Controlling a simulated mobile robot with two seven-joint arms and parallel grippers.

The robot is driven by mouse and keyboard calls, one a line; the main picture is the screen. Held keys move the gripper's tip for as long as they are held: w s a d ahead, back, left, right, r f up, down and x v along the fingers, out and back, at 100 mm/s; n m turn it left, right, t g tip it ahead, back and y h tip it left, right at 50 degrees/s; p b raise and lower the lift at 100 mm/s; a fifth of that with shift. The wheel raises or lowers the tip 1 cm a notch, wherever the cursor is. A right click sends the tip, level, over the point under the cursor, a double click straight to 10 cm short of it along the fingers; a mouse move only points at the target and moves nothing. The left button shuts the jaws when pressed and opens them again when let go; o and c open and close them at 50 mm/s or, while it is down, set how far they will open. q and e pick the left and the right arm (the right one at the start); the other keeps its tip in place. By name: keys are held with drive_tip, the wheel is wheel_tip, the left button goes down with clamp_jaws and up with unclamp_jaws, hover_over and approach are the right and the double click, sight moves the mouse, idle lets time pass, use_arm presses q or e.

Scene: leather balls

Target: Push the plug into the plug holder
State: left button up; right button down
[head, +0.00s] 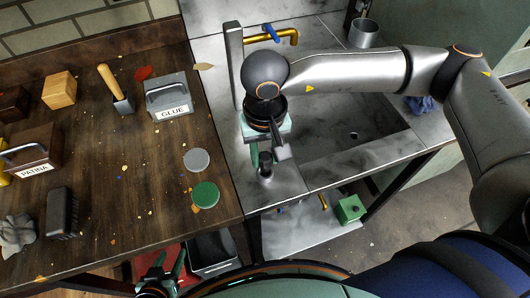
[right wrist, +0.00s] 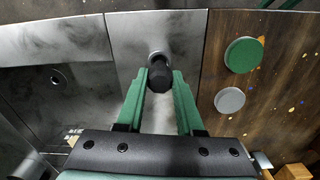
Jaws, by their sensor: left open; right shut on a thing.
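The black plug (right wrist: 160,76) is between the green fingers of my right gripper (right wrist: 163,86), which is shut on it. In the head view the plug (head: 265,158) is over the metal counter strip between the wooden table and the sink. A round grey metal piece (right wrist: 156,57), which looks like the plug holder, shows at the plug's far end; whether the plug is inside it or only against it I cannot tell. In the head view my right gripper (head: 263,154) points down, partly hidden by its wrist. My left gripper (head: 163,272) is open and empty below the table's front edge.
The sink with its drain hole (head: 354,135) lies right of the plug, with a brass tap (head: 283,37) behind. A green disc (head: 205,195) and a grey disc (head: 196,160) lie on the wooden table. A glue box (head: 169,98) stands farther back. A dark bin (head: 212,252) is below.

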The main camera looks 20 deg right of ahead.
sight(265, 157)
drive_tip(key=shift+f+b, duration=0.75)
drive_tip(key=shift+b, duration=0.3)
drive_tip(key=shift+f+b, duration=0.75)
drive_tip(key=shift+b, duration=0.65)
idle(1.1)
drive_tip(key=shift+c, duration=2.3)
unclamp_jaws()
wheel_tip(265, 157, up, 13)
drive_tip(key=shift+f, duration=0.15)
